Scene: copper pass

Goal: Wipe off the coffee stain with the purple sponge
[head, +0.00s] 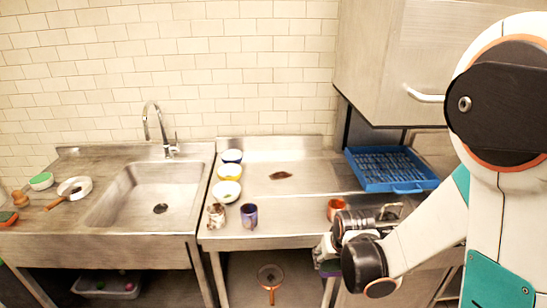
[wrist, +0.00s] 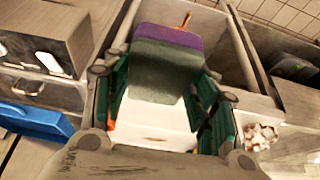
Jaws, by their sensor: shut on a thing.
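The coffee stain (head: 280,175) is a dark brown patch on the steel counter right of the sink, below the tiled wall. My gripper (head: 324,256) is low at the counter's front edge, right of and nearer than the stain, and apart from it. In the wrist view its green fingers (wrist: 165,85) are shut on the purple sponge (wrist: 167,36), which has a purple band and a grey-green face. A little of the sponge also shows below my gripper in the head view (head: 329,273). My arm hides part of the counter's right front.
Several bowls (head: 229,171) stand left of the stain, with a patterned mug (head: 216,215) and a purple mug (head: 249,215) in front. An orange-red mug (head: 336,208) stands near my wrist.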

